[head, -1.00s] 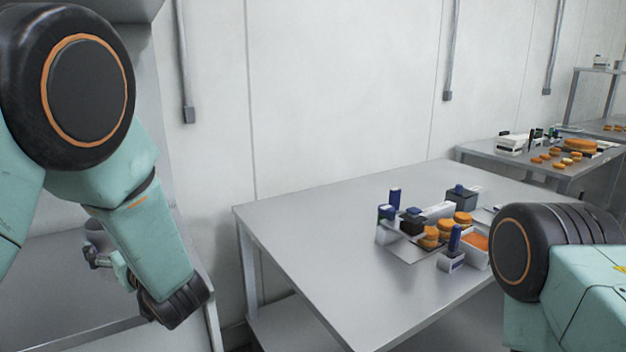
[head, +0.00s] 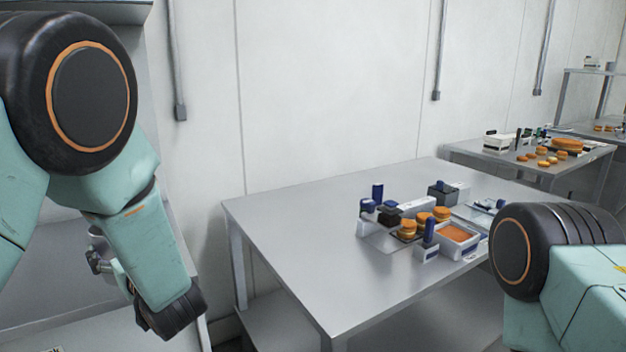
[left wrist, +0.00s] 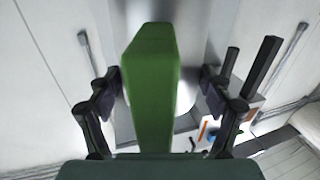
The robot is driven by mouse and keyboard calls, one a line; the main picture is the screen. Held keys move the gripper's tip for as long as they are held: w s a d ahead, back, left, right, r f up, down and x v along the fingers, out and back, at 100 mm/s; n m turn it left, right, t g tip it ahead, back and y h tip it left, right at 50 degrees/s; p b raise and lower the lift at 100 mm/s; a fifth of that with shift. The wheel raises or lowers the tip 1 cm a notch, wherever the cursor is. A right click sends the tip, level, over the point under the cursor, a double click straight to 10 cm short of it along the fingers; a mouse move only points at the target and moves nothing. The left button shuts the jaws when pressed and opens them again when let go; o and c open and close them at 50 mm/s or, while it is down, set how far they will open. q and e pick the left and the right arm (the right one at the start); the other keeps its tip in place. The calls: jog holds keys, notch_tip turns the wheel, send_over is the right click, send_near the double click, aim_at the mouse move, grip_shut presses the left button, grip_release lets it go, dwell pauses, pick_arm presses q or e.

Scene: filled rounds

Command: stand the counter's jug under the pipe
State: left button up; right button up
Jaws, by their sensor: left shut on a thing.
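My left gripper (head: 103,262) is at the left of the head view, partly hidden by my own arm. It is shut on the jug, whose grey body (head: 97,240) shows only in part there. In the left wrist view, a long green part (left wrist: 152,90), which looks like the jug's handle, lies between the two fingers of the left gripper (left wrist: 160,85). A grey rounded surface shows behind it. My right gripper is out of view; only that arm shows. I cannot tell which pipe is the task's one.
A grey metal table (head: 300,240) holds burger buns (head: 424,222), an orange-filled tray (head: 458,240) and several small blue-topped items. A second table (head: 582,158) with more buns stands behind. Grey conduits (head: 174,60) run down the white wall. The table's near left part is clear.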

pick_arm(q)
jog(key=s+d+f+m+t+h+b, duration=0.2)
jog(key=s+d+f+m+t+h, duration=0.1)
jog(key=d+f, duration=0.5)
jog(key=s+d+f+m+t+h+b, duration=0.2)
jog(key=s+d+f+m+t+h, duration=0.1)
jog(key=s+d+f+m+h, duration=0.3)
notch_tip(320, 180, down, 4)
jog(key=s+d+h, duration=0.2)
jog(key=d+h, duration=0.1)
jog(key=h, duration=0.1)
jog(key=shift+r+m, duration=0.15)
jog(key=shift+m, duration=0.15)
jog(key=shift+s, duration=0.15)
jog(key=shift+a, duration=0.1)
